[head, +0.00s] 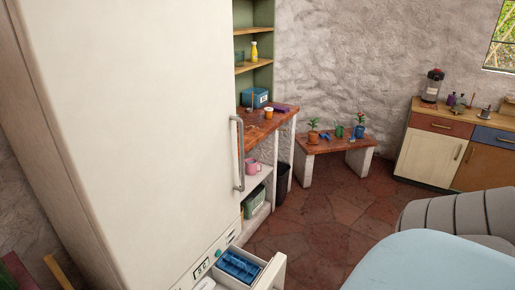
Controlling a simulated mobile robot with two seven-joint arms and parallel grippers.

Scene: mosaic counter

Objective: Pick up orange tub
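A small orange tub (268,114) with a pale top stands on the reddish-brown counter (262,130) beyond the fridge. It is small in the head view, so its details are hard to make out. A blue box (255,97) is just behind and to the left of it, and a flat purple thing (281,107) lies to its right. Neither of my grippers is in view.
A large cream fridge (140,130) hides the counter's left part. An open drawer with a blue tray (240,266) juts out below. A low bench (330,146) holds potted plants. A grey seat (455,215) and pale blue surface (430,265) fill the lower right. Tiled floor (325,205) lies between.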

